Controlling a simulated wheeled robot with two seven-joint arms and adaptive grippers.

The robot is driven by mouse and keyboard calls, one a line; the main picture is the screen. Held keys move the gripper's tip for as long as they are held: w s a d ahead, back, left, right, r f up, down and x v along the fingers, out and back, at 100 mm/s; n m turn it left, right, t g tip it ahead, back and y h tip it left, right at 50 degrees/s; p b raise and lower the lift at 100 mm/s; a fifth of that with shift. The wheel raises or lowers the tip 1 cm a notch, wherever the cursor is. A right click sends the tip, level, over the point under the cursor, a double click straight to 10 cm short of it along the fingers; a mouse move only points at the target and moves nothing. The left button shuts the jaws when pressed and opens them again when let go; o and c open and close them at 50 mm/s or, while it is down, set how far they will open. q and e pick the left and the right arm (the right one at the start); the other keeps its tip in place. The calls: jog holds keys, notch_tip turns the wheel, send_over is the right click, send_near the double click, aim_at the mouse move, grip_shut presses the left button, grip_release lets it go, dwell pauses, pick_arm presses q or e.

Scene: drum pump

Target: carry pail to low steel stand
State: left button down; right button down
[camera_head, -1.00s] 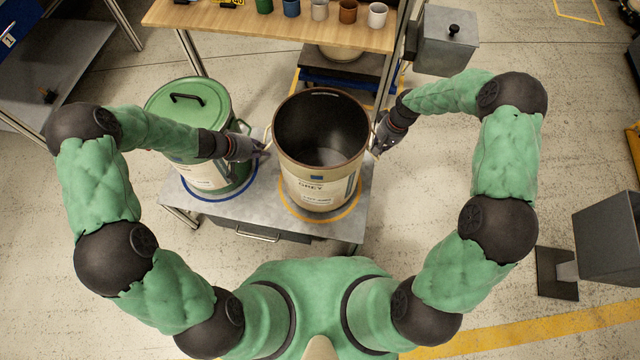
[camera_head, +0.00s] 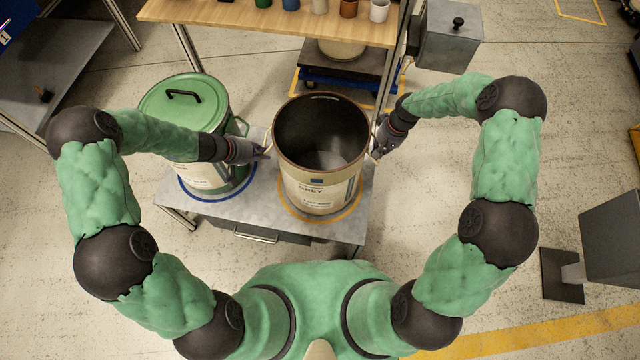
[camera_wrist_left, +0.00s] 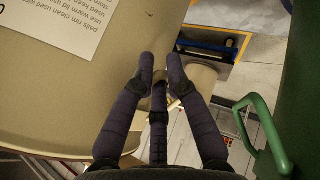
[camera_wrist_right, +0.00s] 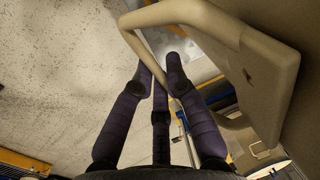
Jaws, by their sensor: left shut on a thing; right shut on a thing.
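The cream pail (camera_head: 318,188), labelled GREY, is upright and open-topped with a dark inside. It is over the orange ring on the low steel stand (camera_head: 232,213); I cannot tell if its base touches the top. My left gripper (camera_head: 264,152) is shut on the pail's left side handle; its fingers (camera_wrist_left: 163,72) show close beside the pail wall (camera_wrist_left: 90,90) in the left wrist view. My right gripper (camera_head: 376,153) is shut on the right side handle, and the bent handle bar (camera_wrist_right: 147,50) passes between its fingertips in the right wrist view.
A green lidded pail (camera_head: 190,125) stands in a blue ring on the stand's left, close to my left gripper. A wooden bench (camera_head: 260,22) with several small cups is behind. A grey box (camera_head: 448,35) stands back right.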

pick_arm(q)
jog(key=c, duration=1.6)
grip_release()
jog(key=shift+w+a+f, duration=0.1)
jog(key=shift+c, duration=0.2)
pick_arm(e)
jog(key=c, duration=1.6)
grip_release()
jog(key=shift+f, duration=0.15)
jog(key=shift+c, duration=0.2)
pick_arm(q)
jog(key=o, duration=0.4)
pick_arm(e)
jog(key=o, duration=0.4)
pick_arm(q)
jog(key=v, duration=1.2)
pick_arm(e)
jog(key=r, duration=0.4)
jog(key=d+r, duration=0.1)
jog(key=r, duration=0.3)
jog(key=d+r, duration=0.1)
jog(key=r, duration=0.3)
jog(key=shift+s+d, duration=0.15)
jog(key=shift+s+f, duration=0.1)
